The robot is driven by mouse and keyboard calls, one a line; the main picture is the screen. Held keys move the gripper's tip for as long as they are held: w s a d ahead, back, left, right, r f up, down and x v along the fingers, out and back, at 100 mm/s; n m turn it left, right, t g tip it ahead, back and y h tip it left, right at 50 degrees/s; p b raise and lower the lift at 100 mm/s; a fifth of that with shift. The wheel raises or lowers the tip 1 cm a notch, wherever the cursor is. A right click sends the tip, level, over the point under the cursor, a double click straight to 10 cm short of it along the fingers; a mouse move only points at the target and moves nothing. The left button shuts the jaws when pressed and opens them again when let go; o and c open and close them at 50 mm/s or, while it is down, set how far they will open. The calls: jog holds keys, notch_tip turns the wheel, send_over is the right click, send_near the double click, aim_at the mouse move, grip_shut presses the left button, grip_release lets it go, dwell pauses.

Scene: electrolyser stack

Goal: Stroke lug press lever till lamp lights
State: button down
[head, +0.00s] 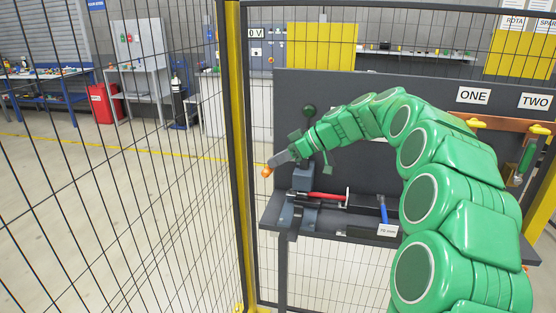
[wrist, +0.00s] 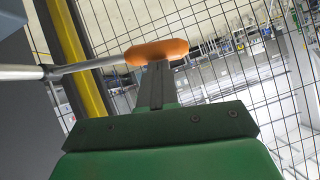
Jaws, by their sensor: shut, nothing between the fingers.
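The lug press (head: 303,180) is a blue-grey upright body at the left end of the dark bench. Its lever shows in the wrist view as a metal rod (wrist: 95,66) coming in from the left and ending in an orange grip (wrist: 160,50). The orange grip also shows in the head view (head: 266,172). My gripper (wrist: 156,72) is shut, with nothing between its fingers. Its fingertips are at the orange grip and appear to touch it. A dark green round knob (head: 309,110), possibly the lamp, stands above the press and looks unlit.
A red-handled tool (head: 326,196) and a blue-handled tool (head: 383,209) lie on the bench (head: 340,231). A yellow fence post (head: 236,150) and wire mesh stand close left of my gripper. A copper-coloured bar (head: 500,125) is at the right under labels ONE and TWO.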

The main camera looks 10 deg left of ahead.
notch_tip(320, 180, down, 8)
jog(key=s+n+t, duration=0.1)
jog(key=n+t, duration=0.1)
jog(key=shift+s+r+t, duration=0.15)
jog(key=shift+s+t, duration=0.15)
jog(key=shift+t, duration=0.1)
dwell(0.7)
jog(key=shift+s, duration=0.1)
jog(key=a+r+v, duration=0.1)
jog(key=r+v, duration=0.1)
jog(key=v, duration=1.1)
jog(key=shift+s+a+r, duration=0.2)
jog(key=shift+s+a, duration=0.1)
jog(key=shift+s, duration=0.1)
